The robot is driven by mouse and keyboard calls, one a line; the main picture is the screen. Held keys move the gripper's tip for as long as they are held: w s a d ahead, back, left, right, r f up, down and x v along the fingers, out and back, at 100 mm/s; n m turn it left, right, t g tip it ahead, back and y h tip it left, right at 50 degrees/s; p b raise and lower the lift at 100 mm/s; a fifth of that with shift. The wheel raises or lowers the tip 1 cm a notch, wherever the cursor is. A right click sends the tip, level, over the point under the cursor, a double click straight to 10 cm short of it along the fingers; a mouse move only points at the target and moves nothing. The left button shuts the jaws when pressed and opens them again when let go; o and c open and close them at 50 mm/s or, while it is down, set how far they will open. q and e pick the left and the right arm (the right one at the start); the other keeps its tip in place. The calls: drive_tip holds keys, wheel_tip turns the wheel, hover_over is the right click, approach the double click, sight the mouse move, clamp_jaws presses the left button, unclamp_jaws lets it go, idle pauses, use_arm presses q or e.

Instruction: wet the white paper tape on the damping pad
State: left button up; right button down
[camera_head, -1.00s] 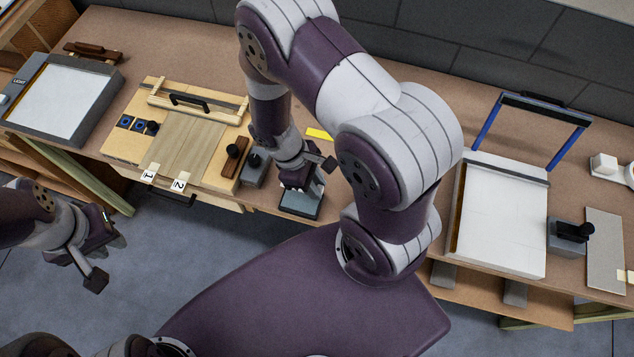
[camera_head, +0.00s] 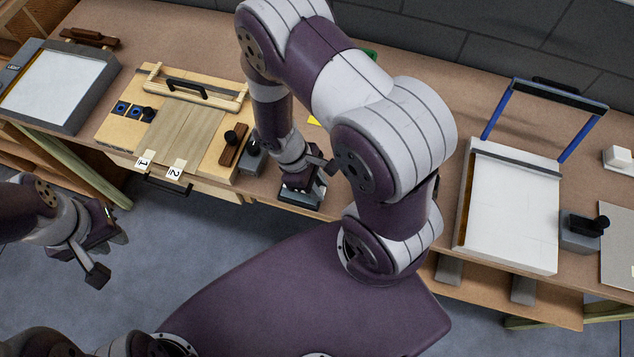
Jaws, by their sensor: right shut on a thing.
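The damping pad (camera_head: 298,202) is a small dark grey tray at the front edge of the bench; only its rim shows. My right gripper (camera_head: 304,188) points down right over it, seemingly at its surface, and is shut. The white paper tape is almost wholly hidden by the gripper, so its contact with the pad cannot be made out. My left gripper (camera_head: 108,256) is open and empty, in front of the bench over the floor.
Left of the pad are a small grey block with a black knob (camera_head: 249,160), a brown block (camera_head: 231,147) and a board with veneers (camera_head: 182,135). A light box (camera_head: 59,90) is far left. A blue-framed press (camera_head: 512,205) is right. My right arm hides the bench's middle.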

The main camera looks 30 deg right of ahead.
drive_tip(key=shift+f, duration=0.35)
idle(0.5)
idle(0.3)
wheel_tip(320, 180, up, 9)
drive_tip(key=p, duration=0.8)
drive_tip(key=shift+s, duration=0.1)
idle(0.5)
